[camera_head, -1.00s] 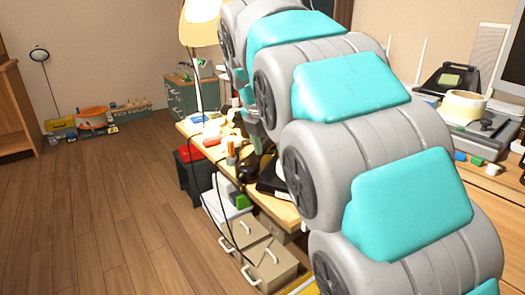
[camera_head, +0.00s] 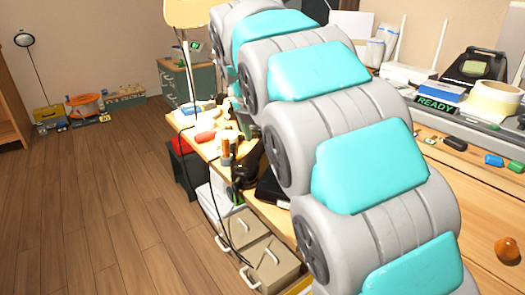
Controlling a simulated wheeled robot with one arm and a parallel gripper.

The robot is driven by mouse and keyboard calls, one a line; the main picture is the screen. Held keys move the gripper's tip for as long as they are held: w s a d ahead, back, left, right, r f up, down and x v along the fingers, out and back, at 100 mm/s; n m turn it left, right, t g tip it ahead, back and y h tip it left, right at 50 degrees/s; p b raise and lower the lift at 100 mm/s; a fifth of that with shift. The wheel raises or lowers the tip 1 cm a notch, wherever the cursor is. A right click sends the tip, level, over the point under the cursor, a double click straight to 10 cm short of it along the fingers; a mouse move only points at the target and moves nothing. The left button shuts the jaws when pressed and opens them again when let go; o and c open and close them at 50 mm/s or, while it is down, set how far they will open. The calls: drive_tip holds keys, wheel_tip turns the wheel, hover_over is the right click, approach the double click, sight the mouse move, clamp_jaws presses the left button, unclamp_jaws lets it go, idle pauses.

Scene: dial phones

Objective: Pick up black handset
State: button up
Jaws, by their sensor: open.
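A black, rounded object (camera_head: 244,172) on the near edge of the wooden desk may be the black handset; it is small and partly blocked, so I cannot be sure. A flat black box-like thing (camera_head: 271,190), possibly the phone body, lies just right of it and is partly covered by my arm. My grey and turquoise arm (camera_head: 370,165) fills the middle and right of the view and reaches toward the desk. My gripper's fingers are hidden behind the arm links, so their distance from the black object does not show.
The desk holds an orange-handled tool in a cup (camera_head: 226,155), a red item (camera_head: 205,137) and a lamp (camera_head: 186,14). Drawers (camera_head: 268,268) stand below. At right, a bench holds a READY display (camera_head: 436,104) and a tape roll (camera_head: 494,98).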

sight(263, 143)
drive_tip(key=x, duration=0.3)
drive_tip(key=shift+s, duration=0.1)
clamp_jaws()
idle(0.4)
